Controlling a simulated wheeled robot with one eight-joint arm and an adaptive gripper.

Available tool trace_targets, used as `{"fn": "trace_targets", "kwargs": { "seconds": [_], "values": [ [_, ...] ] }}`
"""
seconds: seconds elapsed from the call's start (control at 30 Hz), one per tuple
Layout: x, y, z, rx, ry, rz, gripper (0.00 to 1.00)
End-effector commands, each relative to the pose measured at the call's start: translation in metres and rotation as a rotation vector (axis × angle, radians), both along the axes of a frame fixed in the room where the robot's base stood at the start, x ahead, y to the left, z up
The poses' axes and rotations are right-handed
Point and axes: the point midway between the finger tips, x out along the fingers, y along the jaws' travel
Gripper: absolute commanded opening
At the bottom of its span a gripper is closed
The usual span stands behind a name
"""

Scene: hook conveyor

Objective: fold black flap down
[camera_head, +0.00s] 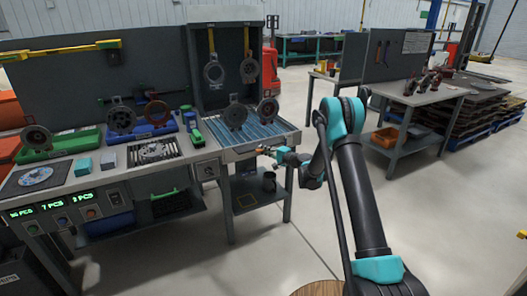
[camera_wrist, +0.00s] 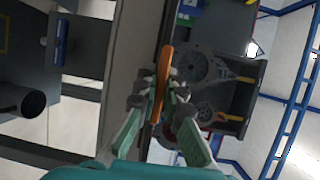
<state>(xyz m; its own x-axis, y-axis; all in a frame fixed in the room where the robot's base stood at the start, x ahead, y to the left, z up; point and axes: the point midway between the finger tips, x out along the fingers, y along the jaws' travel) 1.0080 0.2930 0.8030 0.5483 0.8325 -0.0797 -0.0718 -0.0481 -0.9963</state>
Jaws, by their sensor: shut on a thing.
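My gripper (camera_head: 266,150) is at the front right edge of the workbench in the head view. In the wrist view my gripper (camera_wrist: 160,97) is shut on a narrow orange piece (camera_wrist: 164,66), with a finger on either side of it. The orange piece lies along a thin dark strip beside the bench's grey front edge. I cannot tell whether this strip is the black flap or how it is tilted. In the head view the gripper and its small size hide the held part.
The workbench (camera_head: 259,141) has a blue-lined bay at its right end. Round grey metal parts (camera_head: 237,115) hang or stand over it. A dark cup (camera_head: 269,181) stands on the lower shelf. Open floor lies right of the bench, before a second table (camera_head: 420,97).

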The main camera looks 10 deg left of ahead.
Motion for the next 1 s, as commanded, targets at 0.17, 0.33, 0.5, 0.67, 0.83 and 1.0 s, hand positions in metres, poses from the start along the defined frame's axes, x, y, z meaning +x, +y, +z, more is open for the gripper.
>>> {"fn": "trace_targets", "kwargs": {
  "seconds": [0.17, 0.33, 0.5, 0.67, 0.83, 1.0],
  "values": [
    [0.0, 0.0, 0.002, -0.001, 0.0, 0.0, 0.0],
    [0.002, 0.001, 0.015, 0.001, -0.001, -0.001, 0.0],
    [0.003, 0.001, 0.016, 0.002, 0.0, -0.002, 0.0],
    [0.003, 0.001, 0.016, 0.002, 0.0, -0.001, 0.26],
    [0.003, 0.001, 0.015, 0.001, -0.001, -0.001, 0.29],
    [0.002, 0.0, 0.015, 0.0, 0.0, -0.001, 0.29]
  ]
}}
